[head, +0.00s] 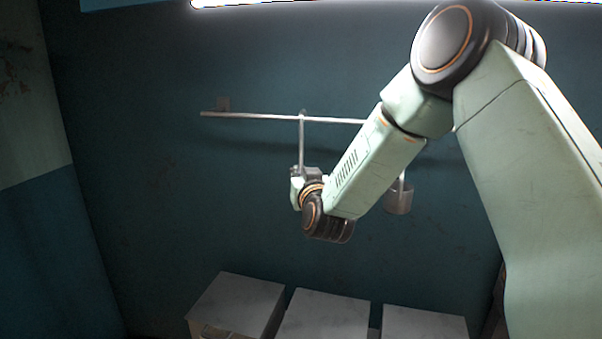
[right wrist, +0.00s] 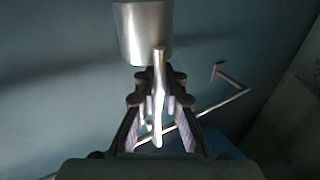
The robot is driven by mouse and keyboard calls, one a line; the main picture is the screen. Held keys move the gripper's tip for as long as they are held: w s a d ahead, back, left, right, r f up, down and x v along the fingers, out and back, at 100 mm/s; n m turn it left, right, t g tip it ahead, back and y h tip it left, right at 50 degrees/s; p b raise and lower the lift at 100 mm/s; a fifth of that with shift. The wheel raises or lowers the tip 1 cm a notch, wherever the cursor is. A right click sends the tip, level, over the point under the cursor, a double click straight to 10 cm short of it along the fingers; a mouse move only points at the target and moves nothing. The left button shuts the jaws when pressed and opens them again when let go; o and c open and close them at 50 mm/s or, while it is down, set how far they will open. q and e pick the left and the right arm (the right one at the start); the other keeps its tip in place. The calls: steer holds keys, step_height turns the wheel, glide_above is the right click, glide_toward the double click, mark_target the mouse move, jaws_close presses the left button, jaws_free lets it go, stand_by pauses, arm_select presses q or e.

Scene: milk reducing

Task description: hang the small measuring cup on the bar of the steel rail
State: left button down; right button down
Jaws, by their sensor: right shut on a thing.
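The steel rail (head: 250,117) runs nearly level along the dark wall, partly hidden by my right arm. My right gripper (head: 299,176) is just below the rail, shut on the handle of the measuring cup (head: 302,145). The handle stands upright above the gripper and its top end overlaps the bar; I cannot tell whether it is hooked over it. In the right wrist view the cup's metal bowl (right wrist: 143,32) is at the top and its handle passes between the fingers. The rail (right wrist: 205,112) crosses behind the handle's far end there. My left gripper is not in view.
Another metal cup (head: 398,199) hangs farther right, its upper part behind my arm. Several pale boxes (head: 323,316) stand in a row below. The rail's left stretch and the wall around it are clear.

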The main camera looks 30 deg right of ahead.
steer(key=c, duration=1.8)
jaws_free()
steer(key=shift+w, duration=0.1)
steer(key=o, duration=0.4)
steer(key=shift+s+d+r, duration=0.1)
steer(key=shift+s+r, duration=0.05)
steer(key=shift+s, duration=0.25)
steer(key=shift+o, duration=0.2)
steer(key=shift+w, duration=0.25)
steer(key=shift+a+f, duration=0.2)
steer(key=v, duration=1.2)
steer(key=shift+s, duration=0.2)
